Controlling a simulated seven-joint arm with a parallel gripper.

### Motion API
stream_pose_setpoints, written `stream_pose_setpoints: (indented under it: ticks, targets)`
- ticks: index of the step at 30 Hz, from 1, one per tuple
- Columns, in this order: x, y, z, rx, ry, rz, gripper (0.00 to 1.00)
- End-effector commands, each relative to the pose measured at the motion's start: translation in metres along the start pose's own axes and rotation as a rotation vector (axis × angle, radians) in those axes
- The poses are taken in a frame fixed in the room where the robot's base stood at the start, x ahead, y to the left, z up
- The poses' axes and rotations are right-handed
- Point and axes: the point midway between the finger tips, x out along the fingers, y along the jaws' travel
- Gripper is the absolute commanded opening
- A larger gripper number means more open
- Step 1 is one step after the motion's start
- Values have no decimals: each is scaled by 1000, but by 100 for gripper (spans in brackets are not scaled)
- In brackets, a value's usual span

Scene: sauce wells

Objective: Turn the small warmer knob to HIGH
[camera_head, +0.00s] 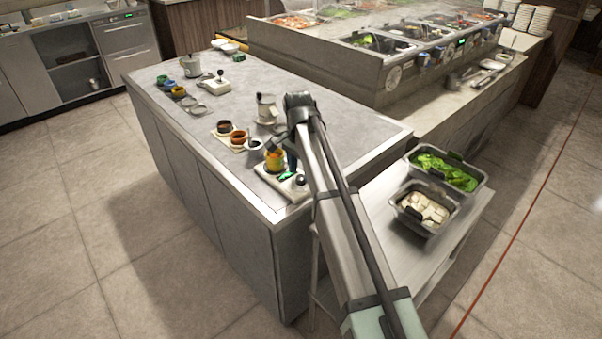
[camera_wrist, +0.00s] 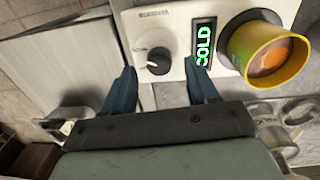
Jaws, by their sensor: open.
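The small warmer (camera_head: 281,185) is a white unit at the near end of the grey counter, and it also shows in the wrist view (camera_wrist: 172,22). Its knob (camera_wrist: 153,60) is round, with a dark centre and silver skirt. A lit green display (camera_wrist: 202,46) beside it reads COLD. A yellow pot (camera_wrist: 268,50) with orange-brown contents sits in the warmer. My gripper (camera_wrist: 161,68) is open, with one blue finger on each side of the knob in the picture. I cannot tell whether either finger touches it. The knob's scale markings are too small to read.
Small sauce pots on a board (camera_head: 238,148) stand close beyond the warmer. A grey jug (camera_head: 266,108) stands beyond my gripper. A white unit with a black knob (camera_head: 211,86) is farther back. A cart (camera_head: 395,265) with food pans stands right of the counter.

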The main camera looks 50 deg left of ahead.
Motion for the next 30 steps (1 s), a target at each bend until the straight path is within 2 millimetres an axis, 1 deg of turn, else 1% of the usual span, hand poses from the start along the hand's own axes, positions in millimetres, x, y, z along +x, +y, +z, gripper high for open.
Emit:
stream_pose_setpoints:
  ticks: [3,9,12,16,18,22,30]
  targets:
    - [-24,-1,-1,0,1,-2,59]
    - [-63,-2,-1,0,2,-2,59]
    - [-82,-1,-1,0,1,-2,59]
    - [-100,-1,-1,0,1,-1,59]
    - [-107,-1,-1,0,1,-1,59]
    - [-115,-1,0,0,1,0,59]
    - [-119,0,0,0,0,0,59]
